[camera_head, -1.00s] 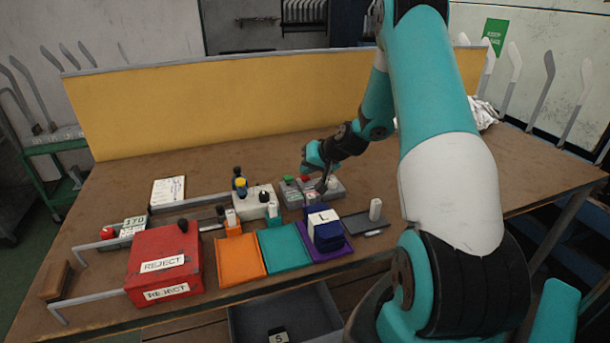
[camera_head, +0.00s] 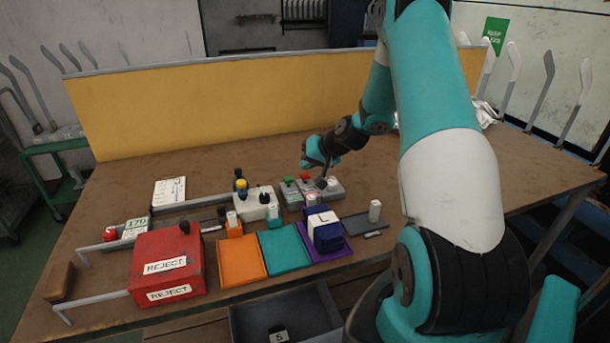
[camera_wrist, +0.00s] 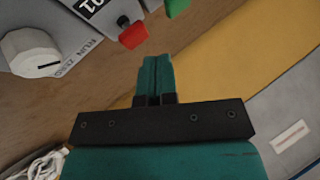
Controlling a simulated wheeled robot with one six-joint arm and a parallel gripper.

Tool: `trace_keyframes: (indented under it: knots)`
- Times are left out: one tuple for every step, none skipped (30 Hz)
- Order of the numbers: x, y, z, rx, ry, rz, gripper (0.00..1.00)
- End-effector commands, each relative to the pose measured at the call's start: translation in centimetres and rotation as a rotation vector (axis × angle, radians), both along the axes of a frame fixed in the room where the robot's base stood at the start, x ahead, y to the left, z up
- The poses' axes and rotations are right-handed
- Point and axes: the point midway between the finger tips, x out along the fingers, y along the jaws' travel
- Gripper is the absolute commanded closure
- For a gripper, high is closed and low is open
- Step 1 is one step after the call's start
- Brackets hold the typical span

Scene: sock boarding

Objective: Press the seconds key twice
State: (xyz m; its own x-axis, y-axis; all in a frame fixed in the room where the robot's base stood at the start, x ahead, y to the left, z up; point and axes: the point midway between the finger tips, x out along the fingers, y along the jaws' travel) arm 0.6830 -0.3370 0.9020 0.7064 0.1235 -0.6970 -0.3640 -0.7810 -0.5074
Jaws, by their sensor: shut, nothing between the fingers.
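A grey control box (camera_head: 293,196) stands on the bench, with a green key (camera_head: 289,180), a red key (camera_head: 304,178) and a pale knob (camera_head: 332,182). In the wrist view the red key (camera_wrist: 133,34), part of the green key (camera_wrist: 177,6) and the white knob (camera_wrist: 30,53) show at the top. I cannot read which key is the seconds key. My gripper (camera_wrist: 155,60) is shut and empty, its teal fingers together. In the wrist view its tips point toward the red and green keys, with a visible gap. In the head view my wrist is above the box.
A white box with a yellow-topped knob (camera_head: 241,185) stands left of the control box. In front are orange (camera_head: 240,262), teal (camera_head: 284,250) and purple (camera_head: 333,252) trays, and a red REJECT bin (camera_head: 167,250). A yellow panel (camera_head: 250,105) closes the back. The bench's right side is clear.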

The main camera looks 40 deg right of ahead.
Motion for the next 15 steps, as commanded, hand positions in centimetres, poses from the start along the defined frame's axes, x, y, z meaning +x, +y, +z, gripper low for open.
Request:
trace_keyframes:
  knots:
    - [0.0,0.0,0.2,0.000,0.000,0.000,1.00]
    - [0.0,0.0,0.3,0.000,-0.001,-0.001,1.00]
    - [0.0,0.0,0.6,-0.001,-0.001,0.000,1.00]
    - [0.0,0.0,0.9,-0.001,-0.001,0.000,1.00]
    - [0.0,0.0,1.1,-0.001,-0.001,0.000,1.00]
    - [0.0,0.0,1.5,-0.001,-0.001,0.000,1.00]
    - [0.0,0.0,1.9,-0.001,-0.001,0.000,1.00]
    - [0.0,0.0,2.2,-0.001,-0.002,0.000,1.00]
    - [0.0,0.0,2.6,-0.002,-0.002,0.000,1.00]
    - [0.0,0.0,2.9,-0.002,-0.001,0.001,1.00]
    - [0.0,0.0,3.2,-0.002,-0.001,0.001,1.00]
    - [0.0,0.0,3.6,-0.001,-0.001,0.000,1.00]
    - [0.0,0.0,3.9,-0.001,-0.001,0.000,1.00]
    - [0.0,0.0,4.2,-0.001,0.000,0.001,1.00]
    - [0.0,0.0,4.6,-0.001,0.000,0.001,1.00]
